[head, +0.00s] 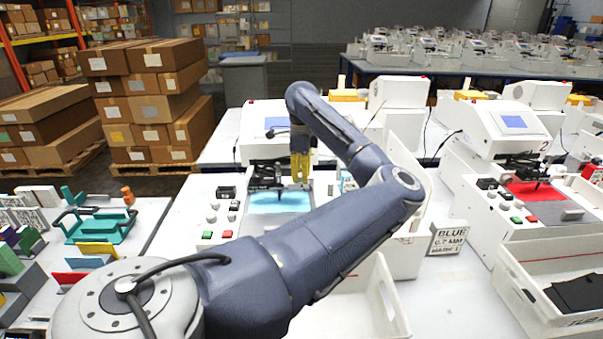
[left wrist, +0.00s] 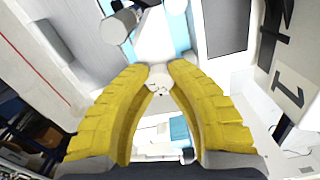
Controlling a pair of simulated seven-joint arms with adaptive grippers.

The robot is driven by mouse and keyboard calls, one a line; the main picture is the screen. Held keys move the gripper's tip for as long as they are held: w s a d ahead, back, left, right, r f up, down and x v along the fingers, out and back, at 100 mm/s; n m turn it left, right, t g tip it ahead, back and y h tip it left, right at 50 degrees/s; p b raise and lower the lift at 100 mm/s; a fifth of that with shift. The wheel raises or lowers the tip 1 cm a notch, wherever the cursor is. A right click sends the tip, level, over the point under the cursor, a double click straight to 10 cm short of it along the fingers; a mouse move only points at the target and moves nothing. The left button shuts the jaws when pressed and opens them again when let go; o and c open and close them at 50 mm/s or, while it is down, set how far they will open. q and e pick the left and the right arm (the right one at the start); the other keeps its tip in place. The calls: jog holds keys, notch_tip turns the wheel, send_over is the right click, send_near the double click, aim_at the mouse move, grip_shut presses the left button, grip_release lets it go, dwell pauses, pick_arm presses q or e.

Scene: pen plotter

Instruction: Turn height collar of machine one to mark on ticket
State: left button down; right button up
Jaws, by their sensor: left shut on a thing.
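Machine one (head: 254,150) is the white plotter left of centre, with a screen and a light blue sheet (head: 268,203) on its bed. My left gripper (head: 301,180) reaches down at its pen carriage with yellow fingers. In the left wrist view the fingertips (left wrist: 159,74) are closed on a small white round part, which I take as the height collar (left wrist: 159,84). Its marks are too small to read. My right gripper is not in view.
Machine two (head: 518,135) stands at the right with a red sheet (head: 543,190). White bins (head: 545,317) are at the front. Buttons and knobs (head: 216,220) sit left of machine one's bed. A table at the left holds a teal rack (head: 100,226).

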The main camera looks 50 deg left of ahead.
aim_at(301, 174)
pick_arm(q)
jog(key=shift+n, duration=1.1)
jog(key=c, duration=1.1)
grip_release()
jog(key=shift+r, duration=0.1)
notch_tip(301, 174, up, 12)
